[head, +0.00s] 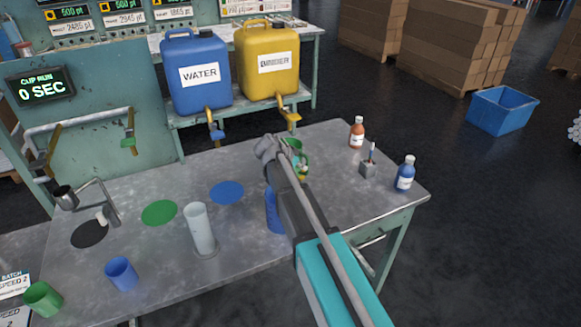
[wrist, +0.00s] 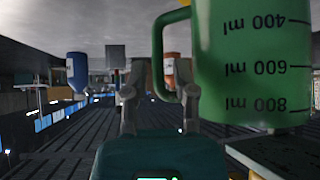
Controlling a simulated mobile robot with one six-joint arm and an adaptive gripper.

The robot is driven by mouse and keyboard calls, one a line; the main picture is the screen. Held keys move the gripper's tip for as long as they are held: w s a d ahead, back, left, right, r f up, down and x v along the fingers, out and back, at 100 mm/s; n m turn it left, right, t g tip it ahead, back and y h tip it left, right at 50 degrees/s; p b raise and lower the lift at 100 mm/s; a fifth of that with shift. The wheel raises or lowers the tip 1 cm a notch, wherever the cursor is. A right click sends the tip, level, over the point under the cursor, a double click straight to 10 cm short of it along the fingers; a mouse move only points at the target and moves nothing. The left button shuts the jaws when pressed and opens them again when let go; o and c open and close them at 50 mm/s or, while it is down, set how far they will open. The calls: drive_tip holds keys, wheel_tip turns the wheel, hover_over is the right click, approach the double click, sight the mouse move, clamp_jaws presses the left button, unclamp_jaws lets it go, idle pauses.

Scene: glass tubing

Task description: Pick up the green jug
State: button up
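The green jug (head: 298,147) stands on the metal table in the head view, partly hidden behind my arm. In the wrist view the jug (wrist: 250,65) fills the upper right, with upside-down black ml marks. Its handle (wrist: 157,50) points left toward the space between my fingers. My gripper (wrist: 160,88) is open, with its two fingers apart. The right finger overlaps the lower part of the handle; whether they touch I cannot tell. In the head view my gripper (head: 270,148) is just left of the jug.
A blue container (head: 272,212) is partly hidden by my arm. A clear cylinder (head: 201,230), blue cup (head: 122,273) and green cup (head: 43,298) stand at left. A brown bottle (head: 357,132), small holder (head: 368,169) and blue bottle (head: 405,174) stand at right. Blue (head: 196,72) and yellow (head: 267,65) canisters stand behind.

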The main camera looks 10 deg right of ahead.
drive_tip(key=shift+d, duration=0.1)
idle(0.3)
drive_tip(key=b+x, duration=0.3)
drive_tip(key=shift+f, duration=0.5)
drive_tip(key=shift+b+x, duration=0.5)
drive_tip(key=shift+x, duration=0.3)
drive_tip(key=shift+d+r, duration=0.1)
drive_tip(key=shift+r, duration=0.05)
clamp_jaws()
